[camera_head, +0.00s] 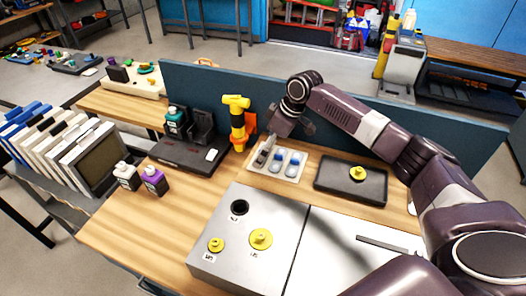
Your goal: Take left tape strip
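A pale tray (255,172) with several slots stands near the blue back panel. A blue-and-grey item sits in its middle slot (278,160) and another in its right slot (293,164). I cannot tell whether these are tape strips. My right gripper (264,152) reaches down from the wrist onto the left part of the tray and covers the left slot, so what lies there is mostly hidden. I cannot see whether its fingers are open or closed, or touching anything. My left gripper is not in view.
A black tray with a yellow disc (357,173) lies to the right. A yellow tool (237,120) stands left of the pale tray. A metal box (225,262) with a black hole and yellow knobs is in front. Bottles (153,181) stand at left. Bare wood lies between.

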